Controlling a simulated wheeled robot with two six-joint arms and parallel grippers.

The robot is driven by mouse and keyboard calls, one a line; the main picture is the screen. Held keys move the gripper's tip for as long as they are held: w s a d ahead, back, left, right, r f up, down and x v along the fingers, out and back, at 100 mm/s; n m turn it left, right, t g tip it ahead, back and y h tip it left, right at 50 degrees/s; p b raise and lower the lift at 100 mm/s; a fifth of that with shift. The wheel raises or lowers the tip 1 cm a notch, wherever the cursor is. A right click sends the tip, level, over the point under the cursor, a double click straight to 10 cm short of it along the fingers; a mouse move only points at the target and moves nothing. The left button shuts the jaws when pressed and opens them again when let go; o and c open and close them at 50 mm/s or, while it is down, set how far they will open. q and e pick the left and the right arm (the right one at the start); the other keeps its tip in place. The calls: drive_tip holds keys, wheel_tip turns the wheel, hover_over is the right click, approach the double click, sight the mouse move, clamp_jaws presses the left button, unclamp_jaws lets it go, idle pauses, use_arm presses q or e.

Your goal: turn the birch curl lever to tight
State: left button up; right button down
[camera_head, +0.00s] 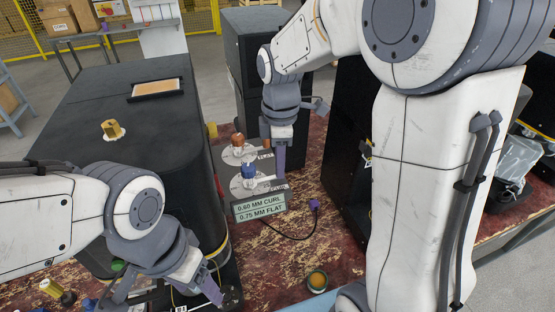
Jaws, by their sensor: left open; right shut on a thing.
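My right gripper (280,170) points down beside two round grey plates, one with a copper-coloured knob (238,141) and one with a blue knob (248,170). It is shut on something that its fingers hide. Both knobs are left of the fingers. A sign (260,208) below them reads "0.60 MM CURL" and "0.75 MM FLAT". I cannot make out a birch lever or its tight mark. My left gripper (213,285) is open and empty low in the picture, near the front of the dark rounded machine.
The dark rounded machine (110,90) fills the left, with a brass nut (112,129) on top. Dark cabinets (345,150) stand right of my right gripper. A purple plug (314,205) on a black cable and a small round cup (317,281) lie on the worn red bench (275,265).

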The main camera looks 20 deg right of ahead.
drive_tip(key=shift+s, duration=0.1)
idle(0.5)
drive_tip(key=c, duration=0.8)
unclamp_jaws()
drive_tip(key=shift+o, duration=0.2)
drive_tip(key=shift+r, duration=0.1)
wheel_tip(320, 180, up, 10)
drive_tip(key=b, duration=0.1)
drive_tip(key=shift+r, duration=0.2)
